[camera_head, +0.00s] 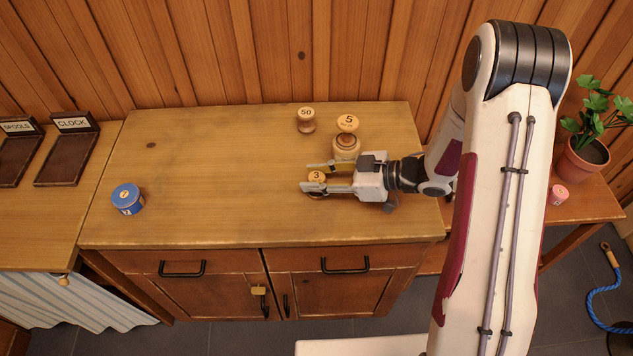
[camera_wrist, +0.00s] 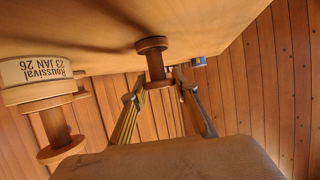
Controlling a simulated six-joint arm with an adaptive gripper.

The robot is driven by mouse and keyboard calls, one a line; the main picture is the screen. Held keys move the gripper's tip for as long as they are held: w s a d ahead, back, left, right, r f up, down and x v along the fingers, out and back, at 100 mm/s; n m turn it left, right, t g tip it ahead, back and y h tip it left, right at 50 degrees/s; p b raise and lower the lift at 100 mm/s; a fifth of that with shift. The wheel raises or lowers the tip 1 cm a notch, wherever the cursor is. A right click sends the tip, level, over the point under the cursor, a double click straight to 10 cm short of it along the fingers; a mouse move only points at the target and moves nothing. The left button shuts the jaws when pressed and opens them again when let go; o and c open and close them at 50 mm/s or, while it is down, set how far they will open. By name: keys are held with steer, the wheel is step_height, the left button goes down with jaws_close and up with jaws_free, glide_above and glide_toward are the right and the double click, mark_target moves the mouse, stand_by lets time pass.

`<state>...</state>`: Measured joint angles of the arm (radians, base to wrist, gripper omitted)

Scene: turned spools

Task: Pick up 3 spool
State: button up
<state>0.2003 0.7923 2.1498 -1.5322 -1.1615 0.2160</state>
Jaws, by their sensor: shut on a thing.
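The wooden spool marked 3 (camera_head: 316,177) is on the right half of the wooden cabinet top, its numbered end facing up. My gripper (camera_head: 306,177) reaches in from the right, with one finger on each side of the spool. It is shut on that spool. In the wrist view, which looks upside down, the spool (camera_wrist: 156,66) stands between the two fingers (camera_wrist: 158,85). Whether its base touches the wood is unclear. The fingers hide part of its body in the head view.
The spool marked 5 (camera_head: 347,143) stands close behind my gripper; its labelled base (camera_wrist: 38,78) fills the wrist view's left. The spool marked 50 (camera_head: 306,121) is farther back. The middle is clear.

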mark_target(316, 177)
steer(key=shift+r, duration=0.15)
steer(key=shift+r, duration=4.9)
